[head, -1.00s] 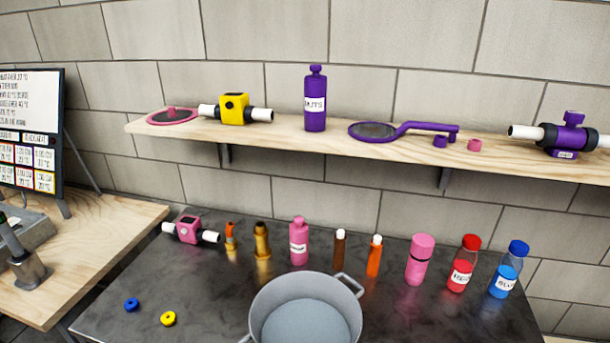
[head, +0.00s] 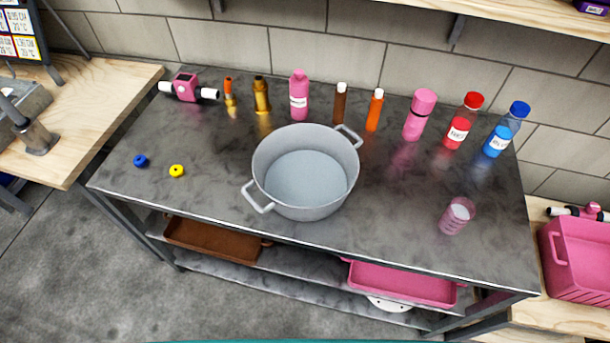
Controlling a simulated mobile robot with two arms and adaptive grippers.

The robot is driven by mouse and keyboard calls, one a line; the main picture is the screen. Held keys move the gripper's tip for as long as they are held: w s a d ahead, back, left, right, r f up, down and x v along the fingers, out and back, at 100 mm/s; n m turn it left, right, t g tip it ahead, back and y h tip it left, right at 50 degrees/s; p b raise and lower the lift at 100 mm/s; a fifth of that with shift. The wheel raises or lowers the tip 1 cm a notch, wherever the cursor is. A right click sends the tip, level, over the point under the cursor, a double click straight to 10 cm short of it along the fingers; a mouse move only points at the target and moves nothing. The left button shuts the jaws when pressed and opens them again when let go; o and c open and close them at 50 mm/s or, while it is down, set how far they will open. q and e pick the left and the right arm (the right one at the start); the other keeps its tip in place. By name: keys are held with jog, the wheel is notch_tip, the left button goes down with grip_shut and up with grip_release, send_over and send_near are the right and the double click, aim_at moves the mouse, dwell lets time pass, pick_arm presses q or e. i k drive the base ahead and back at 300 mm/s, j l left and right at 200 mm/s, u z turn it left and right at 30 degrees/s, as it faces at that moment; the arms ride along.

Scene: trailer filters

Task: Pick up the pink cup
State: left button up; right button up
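A small translucent pink cup (head: 457,216) stands on the right part of the dark metal table (head: 390,235), near its front edge. Its top looks whitish. It is apart from the other things on the table. Neither of my grippers shows in the head view.
A large grey pot (head: 262,166) stands mid-table, left of the cup. Bottles line the back, including a pink one (head: 420,115), a red-capped one (head: 463,121) and a blue-capped one (head: 506,130). A pink crate (head: 580,260) is at the right. The tabletop around the cup is clear.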

aim_at(460, 211)
jog(key=k+l+z, duration=0.15)
jog(key=z, duration=0.35)
jog(key=l+z, duration=0.25)
jog(key=z, duration=0.25)
jog(key=i+l, duration=0.1)
jog(key=l, duration=0.35)
jog(key=i+l, duration=0.1)
jog(key=l, duration=0.35)
